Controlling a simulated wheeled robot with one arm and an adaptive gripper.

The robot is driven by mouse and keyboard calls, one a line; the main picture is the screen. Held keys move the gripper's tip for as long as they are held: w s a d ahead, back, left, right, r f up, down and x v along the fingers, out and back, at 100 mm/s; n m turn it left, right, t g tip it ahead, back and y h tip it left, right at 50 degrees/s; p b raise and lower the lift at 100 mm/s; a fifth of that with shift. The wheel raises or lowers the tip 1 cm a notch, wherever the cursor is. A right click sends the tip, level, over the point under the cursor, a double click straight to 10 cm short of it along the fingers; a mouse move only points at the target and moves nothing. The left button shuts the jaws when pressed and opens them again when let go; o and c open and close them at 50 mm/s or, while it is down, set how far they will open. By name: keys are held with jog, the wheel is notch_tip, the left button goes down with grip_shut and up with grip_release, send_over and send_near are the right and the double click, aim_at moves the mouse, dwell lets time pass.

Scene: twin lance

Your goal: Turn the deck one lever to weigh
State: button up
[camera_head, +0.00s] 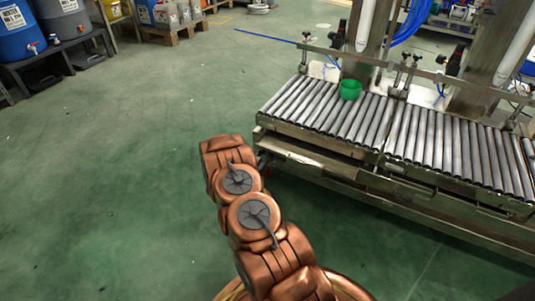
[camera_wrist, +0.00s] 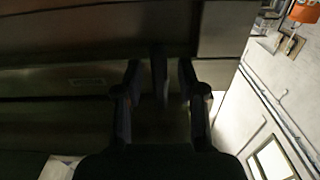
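In the wrist view my gripper (camera_wrist: 159,80) has its two dark fingers apart. A narrow dark upright bar (camera_wrist: 158,64) stands between the fingertips, with a gap on each side; it may be the deck one lever, but the picture is too dark to be sure. In the head view my copper arm reaches to the near left corner of the roller deck (camera_head: 325,107). My gripper is mostly hidden there behind the arm. I cannot make out a lever clearly in the head view.
A second roller section (camera_head: 455,145) continues to the right. Metal posts and clamps stand behind the rollers. The green floor left of the deck is clear.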

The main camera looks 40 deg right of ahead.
grip_shut()
jog(key=shift+r+p, duration=0.15)
jog(key=shift+p, duration=0.35)
jog(key=n+p, duration=0.2)
jog(key=p, duration=0.2)
jog(key=shift+s+r+n, duration=0.25)
jog(key=shift+s+n, duration=0.05)
jog(key=shift+n, duration=0.1)
jog(key=shift+s+d+r+n+p, duration=0.1)
jog(key=shift+s+r+n+p, duration=0.15)
jog(key=shift+n+p, duration=1.5)
jog(key=shift+s+d+r+n+p, duration=0.2)
jog(key=shift+s+n+p, duration=0.3)
jog(key=shift+n, duration=2.3)
jog(key=shift+s+d+r+n+p, duration=0.1)
jog(key=shift+s+r+n+p, duration=0.1)
jog(key=shift+n+p, duration=1.6)
jog(key=shift+n+b, duration=0.45)
jog(key=shift+n, duration=0.1)
